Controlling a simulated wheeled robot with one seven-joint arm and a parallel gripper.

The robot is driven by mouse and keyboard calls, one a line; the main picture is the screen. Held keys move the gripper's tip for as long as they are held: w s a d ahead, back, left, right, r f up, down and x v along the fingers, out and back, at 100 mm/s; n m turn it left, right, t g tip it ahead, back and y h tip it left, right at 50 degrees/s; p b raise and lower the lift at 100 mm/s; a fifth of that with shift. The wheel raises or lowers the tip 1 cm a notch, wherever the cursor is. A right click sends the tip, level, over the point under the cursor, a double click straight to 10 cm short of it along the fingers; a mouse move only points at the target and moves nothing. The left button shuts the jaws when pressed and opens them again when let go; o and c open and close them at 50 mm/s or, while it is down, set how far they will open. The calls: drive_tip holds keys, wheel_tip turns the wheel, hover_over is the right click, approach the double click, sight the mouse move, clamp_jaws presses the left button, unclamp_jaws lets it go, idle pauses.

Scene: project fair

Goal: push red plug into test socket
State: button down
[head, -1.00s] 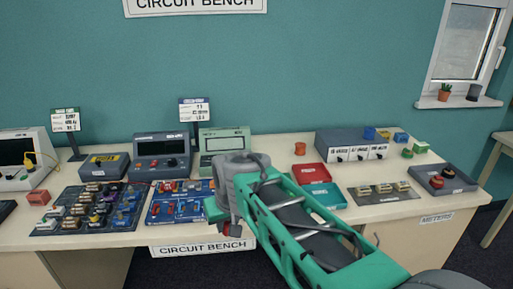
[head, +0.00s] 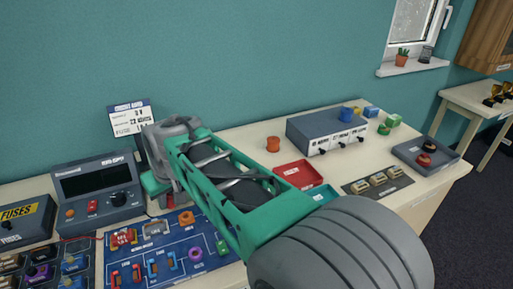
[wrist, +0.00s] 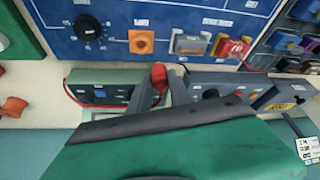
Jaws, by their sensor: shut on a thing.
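The red plug (wrist: 158,76) is held between the two fingers of my gripper (wrist: 160,92) in the wrist view. The plug is above the bench, near the gap between a green-fronted instrument (wrist: 98,92) and a grey power supply (wrist: 212,94). In the head view my gripper (head: 162,194) is over the back edge of the blue circuit board, right of the power supply (head: 99,192), and my arm hides most of it. I cannot pick out the test socket for certain. A thin red line like a lead runs along the green instrument.
The blue circuit board (head: 205,237) carries several coloured parts. A fuse box (head: 24,221) stands at the left. To the right are a red tray (head: 300,174), a grey switch box (head: 315,131) and an orange knob-like part (head: 273,144). Bare bench lies around the trays.

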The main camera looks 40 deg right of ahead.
drive_tip(key=s+d+r+n+y+p, duration=0.1)
drive_tip(key=s+d+r, duration=0.15)
drive_tip(key=d, duration=0.65)
drive_tip(key=s+d+r+n, duration=0.15)
drive_tip(key=s+d, duration=0.25)
drive_tip(key=d, duration=0.4)
drive_tip(key=s+d+r+n+y+p, duration=0.1)
drive_tip(key=s+d+n, duration=0.15)
drive_tip(key=d, duration=0.65)
drive_tip(key=shift+m, duration=0.5)
drive_tip(key=f+b, duration=0.6)
drive_tip(key=shift+s+a+f, duration=0.15)
drive_tip(key=shift+a+f, duration=0.05)
drive_tip(key=shift+f, duration=0.15)
drive_tip(key=shift+s+r, duration=0.1)
drive_tip(key=shift+s, duration=0.05)
drive_tip(key=shift+f+b, duration=0.7)
drive_tip(key=shift+f, duration=0.3)
drive_tip(key=c, duration=0.7)
unclamp_jaws()
drive_tip(key=shift+o, duration=0.2)
